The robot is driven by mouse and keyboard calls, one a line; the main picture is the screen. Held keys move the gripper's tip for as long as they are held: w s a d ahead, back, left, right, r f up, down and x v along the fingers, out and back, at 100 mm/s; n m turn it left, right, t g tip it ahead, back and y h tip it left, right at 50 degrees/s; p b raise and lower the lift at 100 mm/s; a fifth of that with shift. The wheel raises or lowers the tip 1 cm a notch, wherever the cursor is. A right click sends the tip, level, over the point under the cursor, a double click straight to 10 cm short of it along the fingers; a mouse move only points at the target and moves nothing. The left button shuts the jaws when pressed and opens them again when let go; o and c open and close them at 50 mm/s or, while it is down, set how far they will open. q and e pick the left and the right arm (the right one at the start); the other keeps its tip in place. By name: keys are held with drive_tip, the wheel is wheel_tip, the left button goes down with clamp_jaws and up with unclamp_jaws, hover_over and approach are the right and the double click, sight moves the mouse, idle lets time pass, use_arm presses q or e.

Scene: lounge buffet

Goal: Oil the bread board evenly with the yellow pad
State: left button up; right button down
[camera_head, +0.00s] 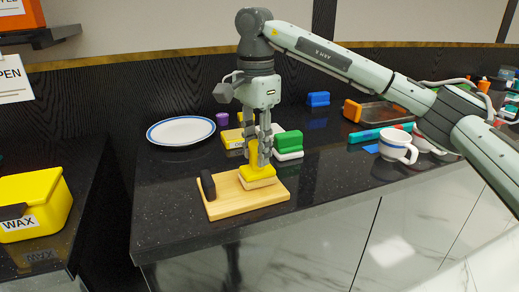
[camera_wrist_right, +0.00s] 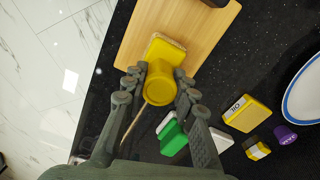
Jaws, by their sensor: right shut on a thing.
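The pale wooden bread board (camera_head: 228,208) lies flat near the front edge of the black counter, with a dark handle (camera_head: 208,185) standing at its left end. The board also shows at the top of the right wrist view (camera_wrist_right: 190,25). My right gripper (camera_head: 258,157) points down over the board and is shut on the round yellow knob of the yellow pad (camera_head: 258,173). The pad's pale underside is at the board's right half and appears to touch it. In the right wrist view the knob (camera_wrist_right: 160,84) sits between the fingers. My left gripper is not in view.
Behind the board are a yellow labelled block (camera_head: 232,138), a green pad (camera_head: 289,140), a purple cup (camera_head: 222,119) and a white plate (camera_head: 181,131). White cups (camera_head: 396,146) and a tray (camera_head: 385,112) are to the right. A yellow WAX bin (camera_head: 35,200) is at left.

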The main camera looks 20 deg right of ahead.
drive_tip(key=shift+w+a+p, duration=0.15)
drive_tip(key=shift+w+p, duration=0.4)
drive_tip(key=shift+w, duration=0.65)
drive_tip(key=shift+w+f, duration=0.1)
drive_tip(key=shift+w, duration=0.3)
drive_tip(key=shift+s+f, duration=0.15)
drive_tip(key=shift+s, duration=0.5)
drive_tip(key=shift+s+d+b, duration=0.2)
drive_tip(key=shift+s+b, duration=0.5)
drive_tip(key=shift+s, duration=1.8)
drive_tip(key=shift+w+r, duration=0.2)
drive_tip(key=shift+w, duration=0.15)
drive_tip(key=shift+w+a+r+p, duration=0.1)
drive_tip(key=shift+w+p, duration=0.5)
drive_tip(key=shift+w, duration=0.9)
drive_tip(key=shift+w+a+p, duration=0.1)
drive_tip(key=shift+w+p, duration=0.35)
drive_tip(key=shift+w, duration=0.85)
drive_tip(key=shift+s+f, duration=0.3)
drive_tip(key=shift+s, duration=0.15)
drive_tip(key=shift+s+d+f+b, duration=0.15)
drive_tip(key=shift+s+b, duration=0.6)
drive_tip(key=shift+s, duration=1.15)
drive_tip(key=shift+s+d+r, duration=0.1)
drive_tip(key=shift+s+r, duration=0.1)
drive_tip(key=shift+s, duration=0.65)
